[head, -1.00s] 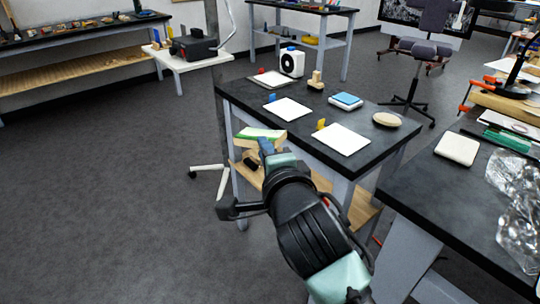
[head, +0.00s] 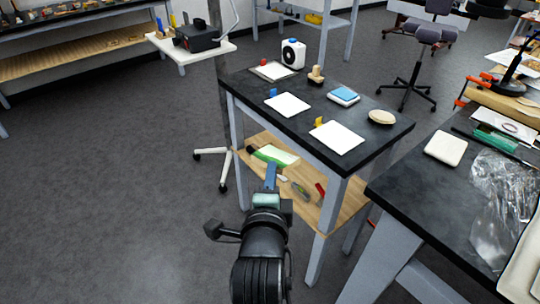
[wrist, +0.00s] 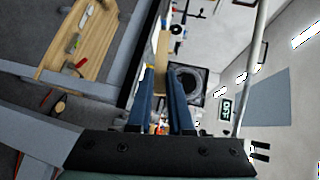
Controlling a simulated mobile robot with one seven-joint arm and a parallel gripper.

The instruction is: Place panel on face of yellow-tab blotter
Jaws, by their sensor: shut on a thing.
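My gripper (head: 271,176) is shut on a thin panel (head: 279,154) with a cream and green face, left of and below the tabletop in the head picture. In the wrist view the panel (wrist: 161,50) shows as a narrow wooden edge between the blue fingertips (wrist: 162,70). The yellow-tab blotter (head: 337,138) is a white square lying flat on the dark table, with its yellow tab (head: 319,121) at its far left corner. Its face is bare. The panel is apart from it.
The dark table (head: 330,100) also bears a blue-tab blotter (head: 287,104), a red-tab blotter (head: 273,71), a blue-topped block (head: 343,96), a beige oval (head: 382,117), a wooden stamp-like piece (head: 316,76) and a white device (head: 292,54). A wooden shelf (head: 335,212) lies below. Floor at left is clear.

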